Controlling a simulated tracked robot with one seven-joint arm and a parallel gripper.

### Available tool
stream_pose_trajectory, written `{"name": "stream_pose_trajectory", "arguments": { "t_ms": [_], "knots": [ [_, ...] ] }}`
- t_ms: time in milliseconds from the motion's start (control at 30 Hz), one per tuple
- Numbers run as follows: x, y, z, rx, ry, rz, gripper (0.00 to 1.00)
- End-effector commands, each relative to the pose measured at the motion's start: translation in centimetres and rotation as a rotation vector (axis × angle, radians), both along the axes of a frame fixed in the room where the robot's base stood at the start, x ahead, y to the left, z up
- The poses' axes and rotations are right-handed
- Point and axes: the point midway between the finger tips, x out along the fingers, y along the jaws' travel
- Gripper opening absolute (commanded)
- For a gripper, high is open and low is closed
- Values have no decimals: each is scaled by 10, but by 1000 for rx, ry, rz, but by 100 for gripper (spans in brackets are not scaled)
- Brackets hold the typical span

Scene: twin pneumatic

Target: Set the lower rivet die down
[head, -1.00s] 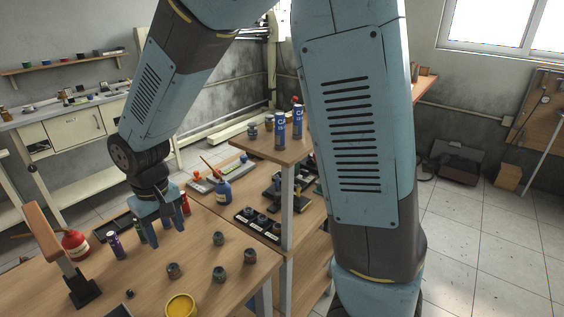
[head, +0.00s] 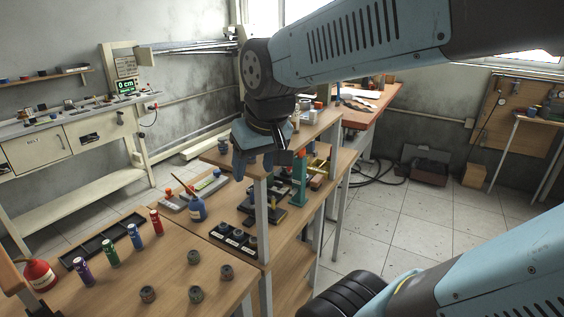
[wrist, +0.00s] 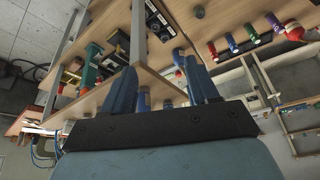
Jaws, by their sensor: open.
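My gripper (head: 253,165) is open, raised at the upper shelf beside the front bench. In the wrist view its two blue fingers (wrist: 163,92) stand apart with nothing held between them. Several small dark round pieces stand apart on the front bench, one of them a grey-dark cylinder (head: 193,257). A black labelled rack (head: 233,237) with dark round pieces in it stands on the lower bench behind. I cannot tell which piece is the lower rivet die.
A green press-like tool (head: 299,180) stands right of the gripper, below the upper shelf (head: 225,160). A blue bottle (head: 197,208) and purple, green, blue and red tubes (head: 110,253) stand left. A long black tray (head: 102,240) lies behind the tubes. The front bench has free room.

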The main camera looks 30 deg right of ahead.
Motion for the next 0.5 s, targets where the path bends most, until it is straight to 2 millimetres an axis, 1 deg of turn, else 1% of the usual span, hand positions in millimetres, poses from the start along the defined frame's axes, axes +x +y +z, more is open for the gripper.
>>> {"name": "stream_pose_trajectory", "arguments": {
  "t_ms": [33, 200, 300, 500],
  "knots": [
    [-9, -10, 5, 0, -24, -26, 59],
    [-32, -29, 13, -6, -69, -77, 59],
    [-39, -36, 14, -8, -82, -93, 59],
    [-42, -38, 14, -10, -87, -100, 59]
  ]
}}
